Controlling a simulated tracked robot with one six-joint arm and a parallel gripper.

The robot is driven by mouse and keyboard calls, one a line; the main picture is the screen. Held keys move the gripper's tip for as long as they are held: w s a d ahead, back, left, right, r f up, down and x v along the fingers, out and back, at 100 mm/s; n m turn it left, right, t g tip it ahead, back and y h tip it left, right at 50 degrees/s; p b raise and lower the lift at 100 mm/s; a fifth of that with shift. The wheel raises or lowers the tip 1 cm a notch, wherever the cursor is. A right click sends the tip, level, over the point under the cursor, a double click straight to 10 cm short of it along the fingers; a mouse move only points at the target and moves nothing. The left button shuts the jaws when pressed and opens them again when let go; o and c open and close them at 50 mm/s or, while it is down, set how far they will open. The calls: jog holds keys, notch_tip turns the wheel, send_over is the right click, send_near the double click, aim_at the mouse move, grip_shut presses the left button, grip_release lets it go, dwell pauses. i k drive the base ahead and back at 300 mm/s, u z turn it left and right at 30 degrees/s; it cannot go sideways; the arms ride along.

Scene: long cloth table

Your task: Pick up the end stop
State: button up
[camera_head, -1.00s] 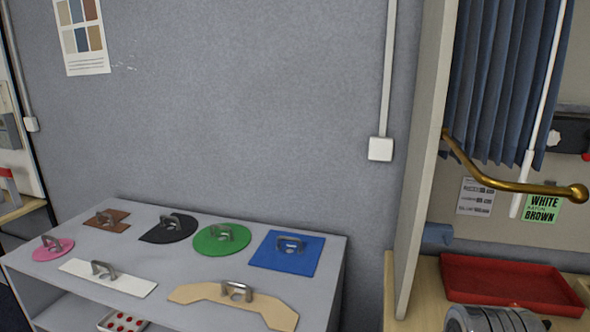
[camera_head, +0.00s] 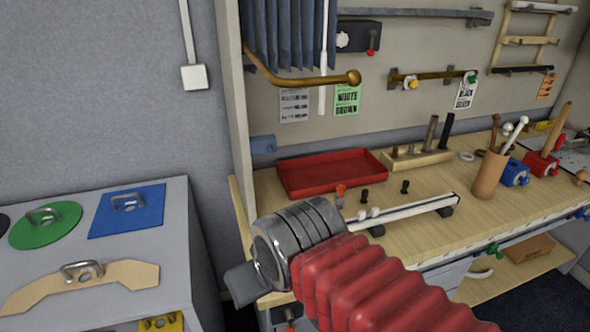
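Small pieces stand on the wooden workbench (camera_head: 460,215) behind my arm: an orange one (camera_head: 341,191), a dark one (camera_head: 365,196) and another dark one (camera_head: 405,187). Any of them may be the end stop; I cannot tell which. A white rail (camera_head: 415,208) with dark supports lies in front of them. My arm, with red bellows and a grey metal joint, reaches in from the lower right. A grey flat part at its end, seemingly my gripper (camera_head: 246,285), is beside the bench's left front corner. Its fingers are not clearly visible, and no held object shows.
A red tray (camera_head: 330,172) and a wooden block with upright rods (camera_head: 418,158) stand at the bench's back. A brown cup of sticks (camera_head: 490,175) is at right. A brass curtain rod (camera_head: 300,80) juts out above.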

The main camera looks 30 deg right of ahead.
aim_at(339, 201)
jog(key=z, duration=1.2)
